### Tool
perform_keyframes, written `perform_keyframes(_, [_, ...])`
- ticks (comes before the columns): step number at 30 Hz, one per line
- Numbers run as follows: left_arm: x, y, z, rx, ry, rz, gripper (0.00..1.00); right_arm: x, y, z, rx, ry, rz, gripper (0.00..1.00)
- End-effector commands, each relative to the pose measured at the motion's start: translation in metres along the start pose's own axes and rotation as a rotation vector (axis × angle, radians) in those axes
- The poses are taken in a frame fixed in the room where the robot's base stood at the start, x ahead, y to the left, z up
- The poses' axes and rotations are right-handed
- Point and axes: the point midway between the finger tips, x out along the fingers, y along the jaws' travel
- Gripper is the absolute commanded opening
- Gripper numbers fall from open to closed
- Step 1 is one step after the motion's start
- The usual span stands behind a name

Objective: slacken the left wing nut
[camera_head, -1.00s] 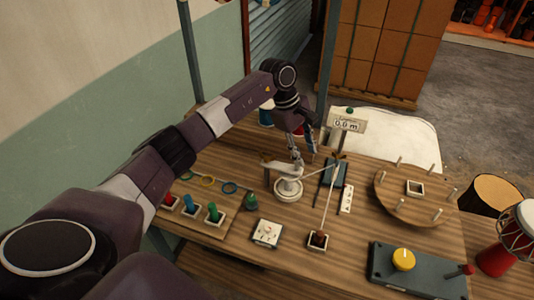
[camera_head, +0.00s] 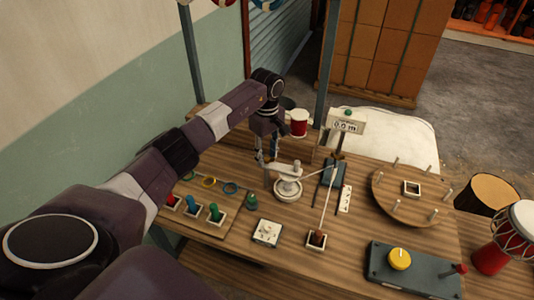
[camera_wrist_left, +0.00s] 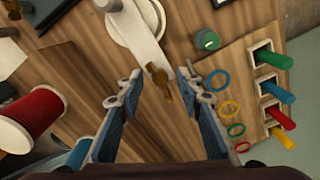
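My left gripper (camera_head: 267,157) points down over the left end of the white pivot stand (camera_head: 288,187). In the left wrist view its fingers (camera_wrist_left: 158,76) are apart, with clear gaps on both sides of a brass wing nut (camera_wrist_left: 160,80) at the end of the white arm (camera_wrist_left: 138,35). The fingers do not visibly touch the nut, and its height relative to them is hard to tell. In the head view the gripper largely hides this nut. Another brass piece (camera_head: 340,156) shows at the dark block (camera_head: 335,173) below the display. My right gripper is not in view.
Coloured pegs (camera_head: 193,205) and rings (camera_head: 209,182) lie left of the stand, with a green knob (camera_head: 251,202) nearby. A red spool (camera_head: 298,122) stands behind the gripper. A taut cord runs to a small block (camera_head: 317,238). A round pegged board (camera_head: 411,195) is at right.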

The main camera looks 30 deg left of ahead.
Motion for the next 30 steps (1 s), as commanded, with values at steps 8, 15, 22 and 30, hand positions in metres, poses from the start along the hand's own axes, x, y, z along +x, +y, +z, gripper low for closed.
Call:
perform_keyframes(8, [0.0005,0.0002,0.0002,0.0,0.0,0.001,0.26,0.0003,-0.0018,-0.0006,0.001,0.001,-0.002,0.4])
perform_keyframes(15, [0.0003,0.0002,0.0003,0.0,-0.001,0.001,0.0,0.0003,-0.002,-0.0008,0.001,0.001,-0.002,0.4])
perform_keyframes(22, [0.0004,0.0003,0.0003,-0.008,-0.001,0.001,0.0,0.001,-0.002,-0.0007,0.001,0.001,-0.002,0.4])
perform_keyframes(30, [0.0015,0.0005,0.0,-0.1,0.0,0.001,0.0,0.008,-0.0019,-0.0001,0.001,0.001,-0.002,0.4])
